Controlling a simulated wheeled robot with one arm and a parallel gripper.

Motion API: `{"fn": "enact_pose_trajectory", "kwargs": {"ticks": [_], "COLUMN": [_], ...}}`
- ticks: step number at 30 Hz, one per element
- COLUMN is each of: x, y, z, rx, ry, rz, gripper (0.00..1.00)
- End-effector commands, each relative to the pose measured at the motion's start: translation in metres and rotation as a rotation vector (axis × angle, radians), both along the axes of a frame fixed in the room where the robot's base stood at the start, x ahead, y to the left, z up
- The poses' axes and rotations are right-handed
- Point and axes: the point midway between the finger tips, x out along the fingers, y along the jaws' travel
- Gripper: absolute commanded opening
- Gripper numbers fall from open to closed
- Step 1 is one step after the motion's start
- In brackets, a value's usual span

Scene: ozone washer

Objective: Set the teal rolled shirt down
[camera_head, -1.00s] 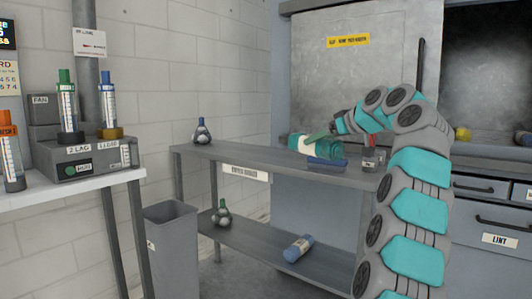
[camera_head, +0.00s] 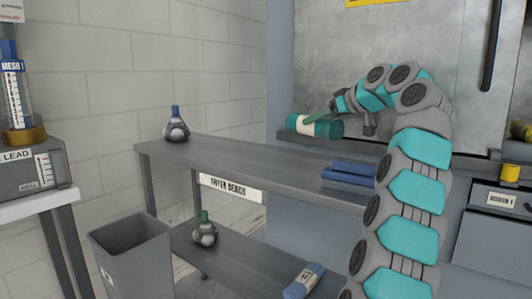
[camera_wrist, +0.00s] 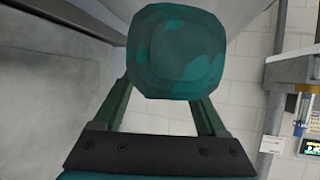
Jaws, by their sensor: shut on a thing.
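The teal rolled shirt (camera_head: 328,128) is a teal roll with a pale band around it, seen above the far right part of the bench in the head view. My gripper (camera_head: 312,119) is shut on it and holds it lying roughly level, apart from the bench top as far as I can tell. In the wrist view, the end of the teal roll (camera_wrist: 177,52) fills the space between the two green fingers of my gripper (camera_wrist: 165,95).
The grey bench (camera_head: 240,160) has a clear middle. The lower shelf holds a green-topped flask (camera_head: 204,232) and a blue roll (camera_head: 303,281). A grey bin (camera_head: 130,250) stands at left.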

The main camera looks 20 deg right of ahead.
Motion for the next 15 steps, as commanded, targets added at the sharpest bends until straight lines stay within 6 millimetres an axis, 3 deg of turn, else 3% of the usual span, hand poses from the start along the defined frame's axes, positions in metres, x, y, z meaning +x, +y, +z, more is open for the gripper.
{"fn": "enact_pose_trajectory", "kwargs": {"ticks": [9,15], "x": [0.0,0.0], "y": [0.003,0.0], "z": [-0.057,-0.062], "rx": [0.003,0.003], "ry": [-0.001,-0.002], "rz": [0.005,0.0], "gripper": [0.06,0.06]}}
